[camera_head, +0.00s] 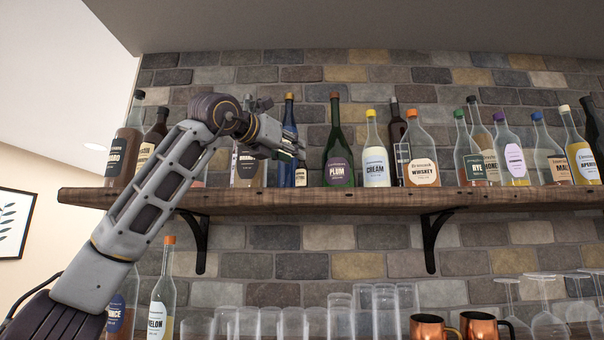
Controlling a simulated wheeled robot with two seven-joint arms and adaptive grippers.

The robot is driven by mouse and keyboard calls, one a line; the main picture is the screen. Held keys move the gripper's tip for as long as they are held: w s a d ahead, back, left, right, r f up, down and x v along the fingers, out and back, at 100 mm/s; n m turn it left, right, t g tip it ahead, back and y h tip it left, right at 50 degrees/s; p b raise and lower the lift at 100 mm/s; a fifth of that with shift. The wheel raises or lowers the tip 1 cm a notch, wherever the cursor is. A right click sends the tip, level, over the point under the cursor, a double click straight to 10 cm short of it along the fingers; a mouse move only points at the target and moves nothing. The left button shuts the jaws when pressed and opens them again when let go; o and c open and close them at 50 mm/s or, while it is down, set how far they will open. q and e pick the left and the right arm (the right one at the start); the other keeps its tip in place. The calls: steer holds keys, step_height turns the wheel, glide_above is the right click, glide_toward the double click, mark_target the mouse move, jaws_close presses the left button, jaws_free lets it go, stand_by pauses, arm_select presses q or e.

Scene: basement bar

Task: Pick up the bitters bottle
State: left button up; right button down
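My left arm rises from the lower left, and my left gripper (298,149) is in front of the bottles on the wooden shelf (330,202). Its fingers are seen from the side and are small, so I cannot tell if they are open or shut. A small dark bottle with a pale label (301,178) stands on the shelf just below the fingertips, its upper part hidden by the gripper. I cannot read its label, so I cannot tell if it is the bitters bottle. No label in view reads as bitters. My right gripper is not in view.
A blue bottle (287,172) stands left of the small one and a green plum bottle (337,150) right of it. Several more bottles line the shelf. Below are black brackets (432,240), glasses (341,312) and copper mugs (427,327).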

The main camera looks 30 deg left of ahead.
mark_target(302, 162)
arm_select(q)
steer(key=shift+w, duration=0.2)
stand_by(0.3)
steer(key=shift+w, duration=0.2)
steer(key=shift+w+p, duration=0.7)
steer(key=shift+w, duration=0.25)
steer(key=shift+w+d+f+p, duration=0.1)
steer(key=shift+w+p, duration=0.2)
steer(key=shift+w, duration=0.45)
steer(key=shift+w+d+f+p, duration=0.1)
steer(key=shift+w+p, duration=0.15)
steer(key=shift+w, duration=0.45)
jaws_close()
